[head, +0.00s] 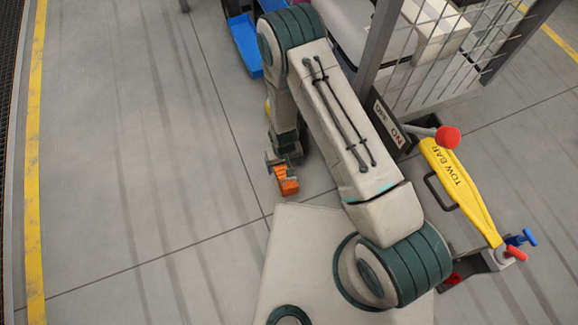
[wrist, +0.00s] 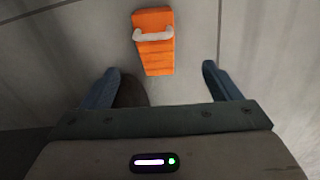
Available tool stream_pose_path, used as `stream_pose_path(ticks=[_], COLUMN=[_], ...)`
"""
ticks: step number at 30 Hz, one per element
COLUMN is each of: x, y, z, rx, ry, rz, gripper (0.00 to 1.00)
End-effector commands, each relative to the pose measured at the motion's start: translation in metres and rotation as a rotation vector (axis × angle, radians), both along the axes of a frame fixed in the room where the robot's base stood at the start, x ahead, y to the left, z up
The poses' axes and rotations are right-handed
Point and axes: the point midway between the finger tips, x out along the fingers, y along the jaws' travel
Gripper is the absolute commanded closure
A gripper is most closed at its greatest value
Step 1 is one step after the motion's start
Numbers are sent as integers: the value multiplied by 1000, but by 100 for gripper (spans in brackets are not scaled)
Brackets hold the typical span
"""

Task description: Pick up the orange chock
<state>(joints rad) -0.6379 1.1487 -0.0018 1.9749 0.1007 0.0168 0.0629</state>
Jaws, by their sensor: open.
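The orange chock (wrist: 154,58) lies on the grey floor in the wrist view, with a pale handle across its upper part. It is just ahead of my open fingers and roughly centred between them, not visibly touched by either. My gripper (wrist: 166,80) is open and empty. In the head view the orange chock (head: 287,185) shows low beside the end of my arm, partly covered by my gripper (head: 279,165). A dark rounded shape shows by the left finger in the wrist view; I cannot tell what it is.
A yellow tow bar (head: 462,190) with red and blue knobs stands at the right. A wire cage cart (head: 440,55) is at the upper right, and a blue bin (head: 245,45) at the top. The floor to the left is clear up to a yellow line (head: 35,160).

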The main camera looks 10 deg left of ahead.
Motion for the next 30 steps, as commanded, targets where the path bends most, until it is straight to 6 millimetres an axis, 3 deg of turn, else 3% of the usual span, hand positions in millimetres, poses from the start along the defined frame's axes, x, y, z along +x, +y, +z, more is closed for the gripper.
stream_pose_path(ticks=[5, 13, 23, 30], x=[-2, 1, 1, 4], y=[-1, -4, -3, -4], z=[-21, -74, -94, -122], rx=[-1, -2, -1, 0], ry=[3, 2, 2, 1], rz=[1, -7, -4, -3], gripper=[16, 16, 16, 16])
